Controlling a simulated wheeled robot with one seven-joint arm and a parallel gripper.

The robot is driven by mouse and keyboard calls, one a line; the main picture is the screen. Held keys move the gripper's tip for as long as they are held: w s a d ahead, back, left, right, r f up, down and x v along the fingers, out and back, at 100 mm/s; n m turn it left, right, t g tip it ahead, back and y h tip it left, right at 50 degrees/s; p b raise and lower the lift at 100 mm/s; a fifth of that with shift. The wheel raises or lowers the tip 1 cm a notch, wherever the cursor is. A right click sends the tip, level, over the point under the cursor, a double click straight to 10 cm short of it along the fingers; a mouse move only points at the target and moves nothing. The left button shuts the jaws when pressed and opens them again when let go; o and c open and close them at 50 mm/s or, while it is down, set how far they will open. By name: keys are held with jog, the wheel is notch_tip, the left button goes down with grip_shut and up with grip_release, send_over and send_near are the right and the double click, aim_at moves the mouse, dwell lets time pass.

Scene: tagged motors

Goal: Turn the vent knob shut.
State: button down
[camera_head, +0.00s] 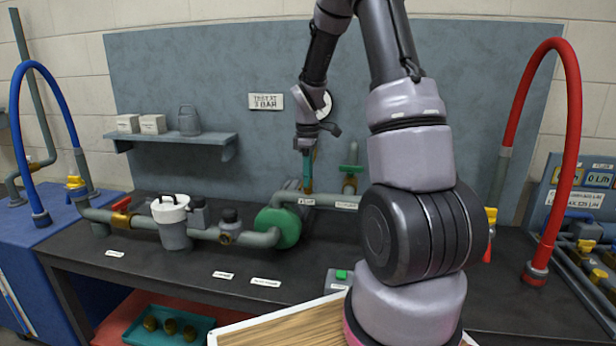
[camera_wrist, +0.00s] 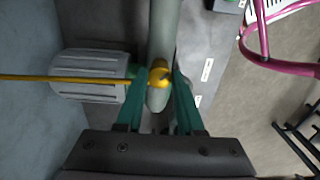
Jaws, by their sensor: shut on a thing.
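In the wrist view, a small round yellow knob (camera_wrist: 160,75) sits on the grey pipe (camera_wrist: 164,30), between my gripper's teal fingertips (camera_wrist: 157,78). I take it to be the vent knob. My gripper is shut on it. In the head view, my gripper (camera_head: 307,188) points down behind the pipe near the green pump (camera_head: 285,228). The knob is hidden there, and its turn angle cannot be read.
A wall gauge is partly hidden behind my wrist. A shelf (camera_head: 175,139) juts out at left. A red hose (camera_head: 573,130) arches at right.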

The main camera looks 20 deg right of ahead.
jog(key=m, duration=0.4)
jog(key=shift+m, duration=0.3)
jog(key=m, duration=0.4)
jog(key=shift+m, duration=0.3)
jog(key=c, duration=0.5)
grip_release()
notch_tip(320, 180, up, 11)
jog(key=shift+f, duration=0.1)
dwell(0.4)
